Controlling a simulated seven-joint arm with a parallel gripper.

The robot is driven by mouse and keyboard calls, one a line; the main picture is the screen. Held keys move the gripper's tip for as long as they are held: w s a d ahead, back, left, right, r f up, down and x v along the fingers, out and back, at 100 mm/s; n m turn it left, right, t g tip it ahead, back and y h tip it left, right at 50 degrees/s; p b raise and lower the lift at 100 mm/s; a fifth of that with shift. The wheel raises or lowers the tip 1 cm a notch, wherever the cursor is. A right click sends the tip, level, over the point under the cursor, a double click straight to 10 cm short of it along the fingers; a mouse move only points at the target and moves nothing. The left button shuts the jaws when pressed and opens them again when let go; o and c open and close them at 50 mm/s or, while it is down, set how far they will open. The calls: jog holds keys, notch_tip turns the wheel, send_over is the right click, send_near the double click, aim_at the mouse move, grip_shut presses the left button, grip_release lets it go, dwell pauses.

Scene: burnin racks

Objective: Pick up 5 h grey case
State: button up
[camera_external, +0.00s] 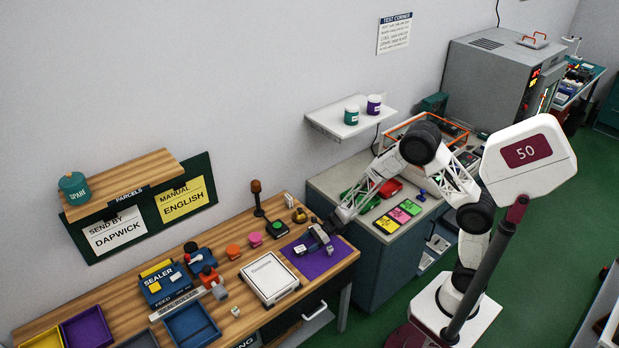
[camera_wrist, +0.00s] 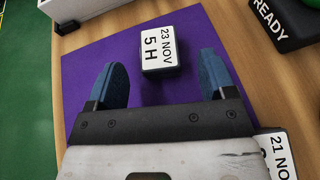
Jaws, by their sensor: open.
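The 5 h grey case (camera_wrist: 160,50) lies on the purple mat (camera_wrist: 200,22) in the wrist view, with a white label reading "23 NOV 5 H". My gripper (camera_wrist: 166,80) is open, its two blue fingers spread either side of a gap in front of the case. The case sits just beyond the fingertips, roughly centred between them, and is not held.
A black block marked "READY" (camera_wrist: 283,28) stands at the upper right in the wrist view. Another labelled case, "21 NO" (camera_wrist: 279,152), is at the lower right. A white-topped box (camera_external: 269,277) stands left of the mat on the bench.

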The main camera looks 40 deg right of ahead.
aim_at(301, 249)
jog(key=shift+x, duration=2.05)
jog(key=shift+s, duration=0.1)
jog(key=c, duration=1)
jog(key=shift+r, duration=0.15)
jog(key=shift+r, duration=4.85)
